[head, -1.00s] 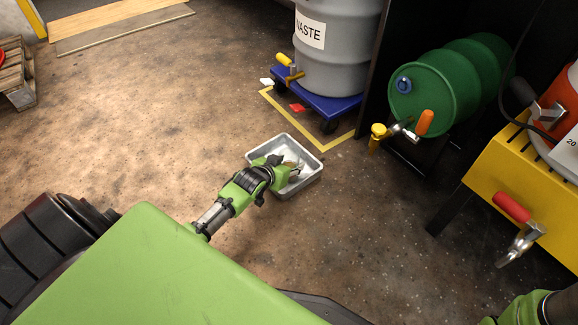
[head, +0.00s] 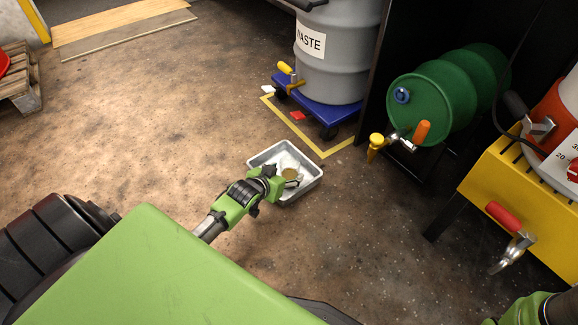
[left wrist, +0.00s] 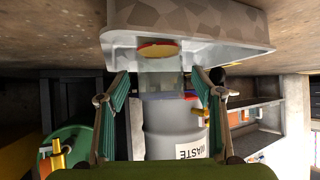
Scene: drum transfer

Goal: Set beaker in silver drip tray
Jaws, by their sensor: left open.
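The silver drip tray (head: 316,178) sits on the floor in the head view; its wall also shows at the top of the left wrist view (left wrist: 245,55), which looks inverted. The clear beaker (head: 291,173), with a brownish round area, appears in the tray and looks upright. In the left wrist view the see-through beaker (left wrist: 160,80) has a red and yellow disc at one end. My left gripper (head: 282,184) is at the tray's near side. Its fingers (left wrist: 160,100) are open, spread either side of the beaker with gaps. My right gripper is out of view.
A grey waste drum (head: 335,60) stands on a blue wheeled dolly (head: 335,112) behind the tray. A green drum (head: 435,100) with a tap lies to the right, by a yellow stand (head: 520,190). Open floor (head: 150,130) lies left of the tray.

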